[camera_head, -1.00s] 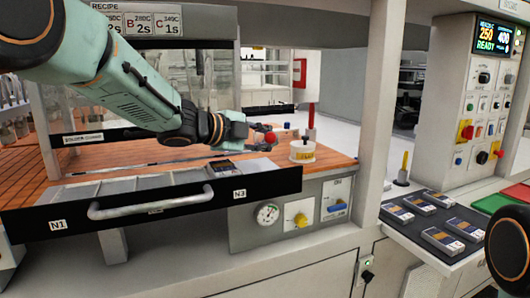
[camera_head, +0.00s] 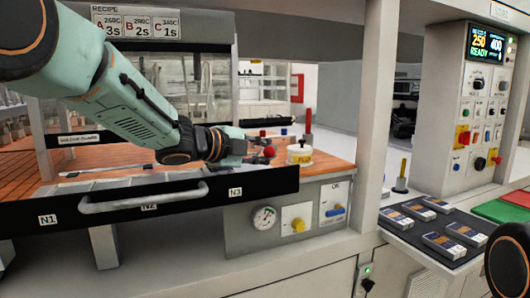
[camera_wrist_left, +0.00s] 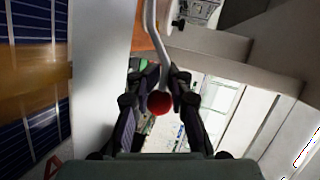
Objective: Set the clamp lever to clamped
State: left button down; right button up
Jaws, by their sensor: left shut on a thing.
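The clamp lever shows in the left wrist view as a bent metal rod (camera_wrist_left: 153,35) ending in a red ball knob (camera_wrist_left: 159,102). My left gripper (camera_wrist_left: 160,78) has its two dark fingers closed on the lever, one on each side of the rod by the knob. In the head view the red knob (camera_head: 269,151) is at the tip of my left gripper (camera_head: 262,156), above the wooden bench behind the drawer. The rod is mostly hidden there, so I cannot tell the lever's setting. My right gripper is not in view.
A white pot with a yellow label (camera_head: 299,154) stands just right of the knob. A red post (camera_head: 308,120) rises behind it. A dark tray of boxes (camera_head: 405,233) lies at right.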

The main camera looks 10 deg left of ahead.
pick_arm(q)
jog(key=shift+s+d+f, duration=0.25)
jog(key=shift+f, duration=0.3)
jog(key=c, duration=1.6)
grip_release()
jog(key=shift+c, duration=0.2)
jog(key=o, duration=0.3)
jog(key=shift+s+d+r, duration=0.15)
jog(key=shift+s+r, duration=0.15)
jog(key=shift+r, duration=0.05)
jog(key=shift+o, duration=0.8)
jog(key=shift+r, duration=0.1)
jog(key=shift+o, duration=0.4)
jog(key=shift+w+a, duration=0.25)
jog(key=shift+w, duration=0.05)
jog(key=shift+s+r, duration=0.1)
jog(key=shift+s, duration=0.2)
jog(key=v, duration=1.1)
jog(key=shift+w, duration=0.1)
jog(key=shift+a, duration=0.35)
